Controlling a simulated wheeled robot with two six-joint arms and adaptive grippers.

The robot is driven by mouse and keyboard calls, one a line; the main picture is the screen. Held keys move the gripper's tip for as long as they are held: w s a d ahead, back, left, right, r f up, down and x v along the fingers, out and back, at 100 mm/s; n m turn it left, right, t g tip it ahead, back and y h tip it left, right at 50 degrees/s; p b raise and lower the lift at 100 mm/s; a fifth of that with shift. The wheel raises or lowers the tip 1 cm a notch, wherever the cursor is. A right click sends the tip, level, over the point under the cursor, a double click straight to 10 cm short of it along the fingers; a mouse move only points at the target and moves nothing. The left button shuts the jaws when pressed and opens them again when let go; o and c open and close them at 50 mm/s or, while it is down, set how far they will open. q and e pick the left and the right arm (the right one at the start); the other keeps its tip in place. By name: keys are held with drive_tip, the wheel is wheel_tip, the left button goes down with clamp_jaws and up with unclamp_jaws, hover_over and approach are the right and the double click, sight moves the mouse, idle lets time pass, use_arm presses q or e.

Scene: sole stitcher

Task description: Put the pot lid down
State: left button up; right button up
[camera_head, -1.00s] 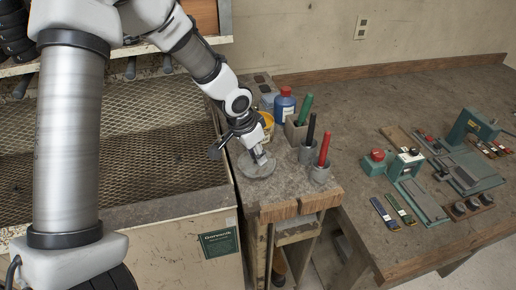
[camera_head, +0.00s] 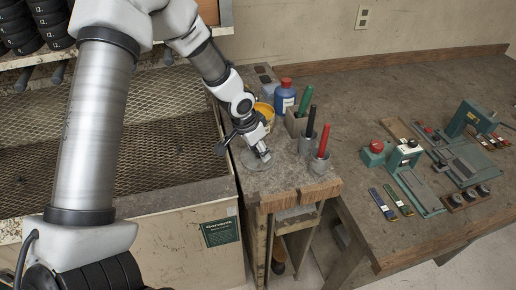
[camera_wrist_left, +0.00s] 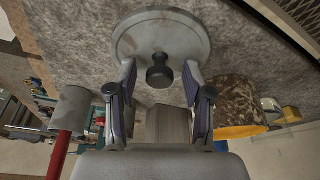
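The pot lid (camera_head: 251,163), a round grey disc, lies on the worn bench top near its left edge. In the left wrist view the lid (camera_wrist_left: 135,40) shows its dark round knob (camera_wrist_left: 159,74) towards me. My left gripper (camera_head: 264,156) is just above the lid. In the left wrist view its fingers (camera_wrist_left: 159,70) are open, one on each side of the knob, with a gap on both sides. The yellow pot (camera_head: 265,110) stands behind the gripper, partly hidden by it. My right gripper is out of view.
Grey holders with a black handle (camera_head: 311,121) and a red handle (camera_head: 323,141) stand right of the lid. A blue bottle (camera_head: 285,97) and a green handle (camera_head: 305,101) are behind. A mesh-covered bench (camera_head: 120,120) lies left. Green machines (camera_head: 410,160) stand right.

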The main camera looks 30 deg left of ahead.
sight(248, 162)
use_arm(q)
drive_tip(key=shift+r+p, duration=0.3)
drive_tip(key=shift+r, duration=0.35)
drive_tip(key=b+v, duration=0.1)
drive_tip(key=v, duration=1)
drive_tip(key=shift+s, duration=0.1)
